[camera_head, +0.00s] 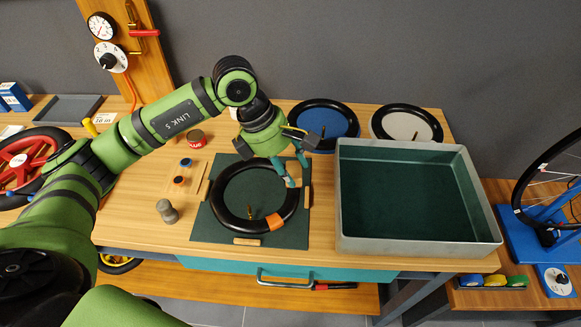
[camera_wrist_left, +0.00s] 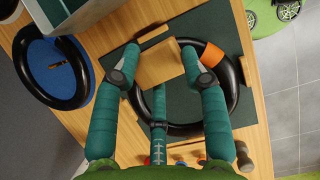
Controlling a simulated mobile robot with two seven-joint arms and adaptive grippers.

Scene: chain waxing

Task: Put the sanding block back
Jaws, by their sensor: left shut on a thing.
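My left gripper (camera_head: 292,172) is above the right side of the black inner tube (camera_head: 230,210) on the dark green mat (camera_head: 212,235). In the left wrist view, the fingers of my left gripper (camera_wrist_left: 160,72) are shut on a tan block (camera_wrist_left: 158,62), apparently the sanding block. My right gripper is not in view.
A grey open tray (camera_head: 345,215) with a green floor stands right of the mat. Wooden strips (camera_head: 246,241) lie at the mat's edges. A grey knobbed tool (camera_head: 167,211) and a red tin (camera_head: 196,138) are to the left. Black rings on blue (camera_head: 326,119) and white discs are behind.

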